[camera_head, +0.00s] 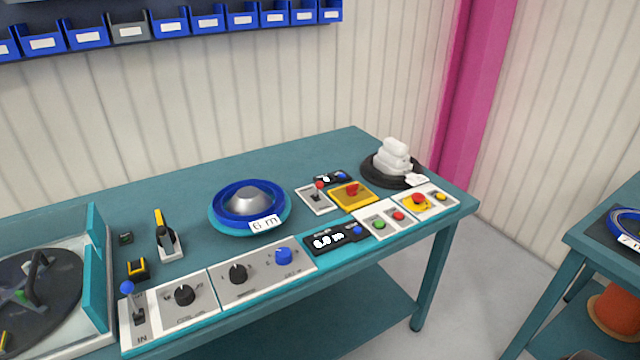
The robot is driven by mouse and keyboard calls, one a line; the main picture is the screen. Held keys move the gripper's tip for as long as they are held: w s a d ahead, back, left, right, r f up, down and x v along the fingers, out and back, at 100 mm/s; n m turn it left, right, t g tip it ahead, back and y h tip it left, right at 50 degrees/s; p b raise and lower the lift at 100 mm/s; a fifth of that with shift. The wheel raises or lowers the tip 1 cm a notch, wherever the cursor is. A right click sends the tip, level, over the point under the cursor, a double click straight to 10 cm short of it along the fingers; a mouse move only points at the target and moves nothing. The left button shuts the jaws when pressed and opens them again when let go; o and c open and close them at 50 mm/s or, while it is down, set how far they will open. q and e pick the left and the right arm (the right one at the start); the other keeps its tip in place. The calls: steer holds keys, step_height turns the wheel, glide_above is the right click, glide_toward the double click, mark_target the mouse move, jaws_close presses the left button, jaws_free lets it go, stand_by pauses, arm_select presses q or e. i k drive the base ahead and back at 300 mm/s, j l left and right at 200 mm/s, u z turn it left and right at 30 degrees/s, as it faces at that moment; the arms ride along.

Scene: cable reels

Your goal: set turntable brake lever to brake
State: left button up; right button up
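Neither of my grippers shows in the head view. Several levers are on the teal bench (330,150). A lever with a blue ball knob (128,288) stands upright on a panel marked "IN" at the front left. A yellow-and-black handled lever (162,232) rises from a grey base behind it. A small lever with a red knob (319,187) sits on a light plate right of the blue reel (222,206). I cannot tell which is the turntable brake lever. A dark turntable disc (55,305) lies at the far left, partly cut off by the picture edge.
Panels with dials (185,295), buttons (398,215) and displays (337,239) line the bench's front edge. A black disc bearing white blocks (395,157) stands at the back right. Blue bins (205,20) hang above. Another bench (580,240) stands right, across open floor.

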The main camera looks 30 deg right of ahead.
mark_target(319, 185)
steer(key=l+u, duration=0.15)
steer(key=l, duration=0.35)
steer(key=k+l+u, duration=0.15)
steer(key=l, duration=0.4)
steer(key=l+u, duration=0.15)
steer(key=l, duration=0.35)
